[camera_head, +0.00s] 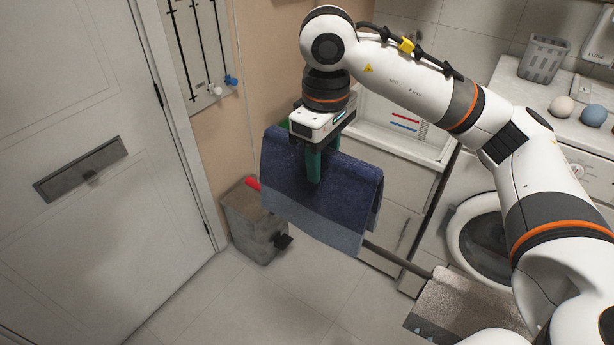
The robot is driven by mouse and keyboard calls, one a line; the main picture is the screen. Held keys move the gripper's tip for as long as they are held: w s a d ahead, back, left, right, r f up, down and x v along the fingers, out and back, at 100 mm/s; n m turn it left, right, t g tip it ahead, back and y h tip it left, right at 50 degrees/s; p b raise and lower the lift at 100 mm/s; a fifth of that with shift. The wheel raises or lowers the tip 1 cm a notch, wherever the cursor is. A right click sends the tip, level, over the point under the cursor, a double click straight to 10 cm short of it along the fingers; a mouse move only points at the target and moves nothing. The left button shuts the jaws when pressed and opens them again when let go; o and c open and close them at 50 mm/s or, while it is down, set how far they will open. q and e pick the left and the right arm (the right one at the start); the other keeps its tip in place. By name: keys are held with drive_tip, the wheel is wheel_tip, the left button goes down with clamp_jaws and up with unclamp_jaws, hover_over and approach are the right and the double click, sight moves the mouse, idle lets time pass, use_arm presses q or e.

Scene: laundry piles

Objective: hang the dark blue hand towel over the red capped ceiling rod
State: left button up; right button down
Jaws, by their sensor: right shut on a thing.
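The dark blue hand towel (345,195) hangs near the middle of the head view, with a lighter blue band along its lower edge. My right gripper (314,180) comes down from above, its green fingers shut on the towel's upper middle. The red capped rod (385,254) slants from its red cap (252,183), left of the towel, down to the right. The towel hides the rod's middle stretch. I cannot tell whether the towel rests on the rod or is only held in front of or above it. My left gripper is out of view.
A grey-brown cloth (455,300) is at the rod's right end. A grey bin (255,225) stands on the floor behind the red cap. A washing machine (480,235) and white cabinet (395,200) are behind on the right. A door (80,230) is left; the tiled floor between is clear.

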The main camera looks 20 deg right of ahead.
drive_tip(key=shift+w+d, duration=0.4)
drive_tip(key=shift+d, duration=0.3)
drive_tip(key=shift+d+f+b, duration=0.1)
drive_tip(key=shift+f+b, duration=0.75)
drive_tip(key=shift+b, duration=0.1)
wheel_tip(320, 180, down, 15)
drive_tip(key=b, duration=1.4)
drive_tip(key=shift+r, duration=0.1)
drive_tip(key=c, duration=0.7)
unclamp_jaws()
wheel_tip(320, 180, up, 12)
drive_tip(key=shift+p, duration=0.85)
